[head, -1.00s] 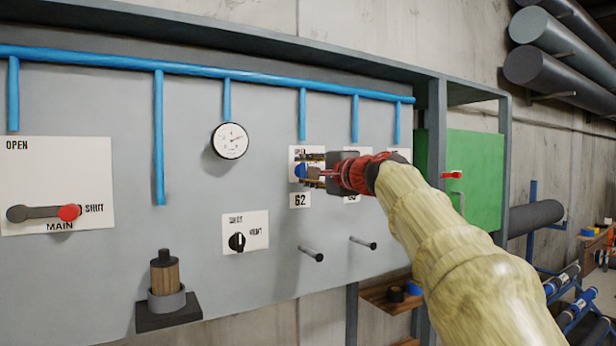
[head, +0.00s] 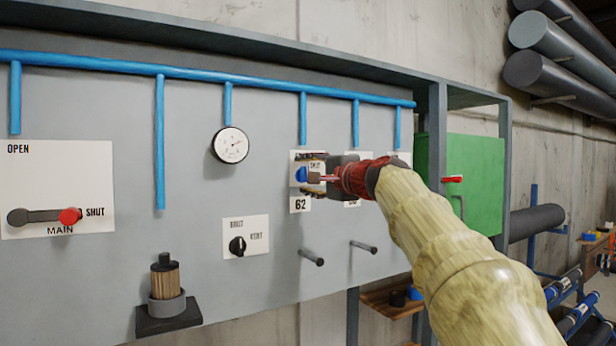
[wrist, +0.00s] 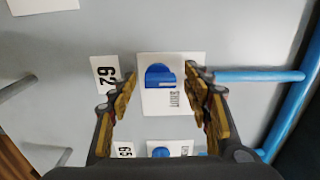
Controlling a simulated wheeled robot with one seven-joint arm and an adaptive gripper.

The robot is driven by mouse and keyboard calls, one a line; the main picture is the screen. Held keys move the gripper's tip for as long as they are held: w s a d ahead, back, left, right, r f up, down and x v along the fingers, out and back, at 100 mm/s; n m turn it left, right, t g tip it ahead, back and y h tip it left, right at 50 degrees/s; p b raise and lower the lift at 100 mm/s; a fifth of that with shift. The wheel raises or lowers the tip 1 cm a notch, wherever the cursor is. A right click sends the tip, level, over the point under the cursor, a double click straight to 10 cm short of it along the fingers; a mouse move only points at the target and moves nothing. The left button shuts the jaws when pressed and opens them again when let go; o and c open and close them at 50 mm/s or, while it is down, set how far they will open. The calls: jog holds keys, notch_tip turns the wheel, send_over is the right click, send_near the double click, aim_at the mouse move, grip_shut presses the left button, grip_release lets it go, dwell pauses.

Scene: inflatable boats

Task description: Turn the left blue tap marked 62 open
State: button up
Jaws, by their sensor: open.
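The blue tap marked 62 (head: 301,175) is on a white plate on the grey panel, above the label 62 (head: 300,204). My gripper (head: 313,174) is in front of it and partly hides the tap and plate. In the wrist view, the blue tap (wrist: 160,75) shows between my open fingers (wrist: 161,84), with a finger on each side and a visible gap. The word SHUT shows on its plate. The label 62 (wrist: 105,74) is beside the left finger. I cannot tell whether the fingers touch the plate.
Another blue tap (wrist: 161,152) is partly hidden by my gripper in the wrist view. Two grey pegs, one of them this peg (head: 311,257), stick out below. A gauge (head: 230,145), a black knob (head: 237,246) and the red-ended MAIN lever (head: 70,216) are to the left.

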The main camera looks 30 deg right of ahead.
jog(key=shift+s, duration=0.1)
jog(key=s, duration=1.2)
jog(key=shift+d, duration=0.2)
jog(key=shift+w, duration=0.1)
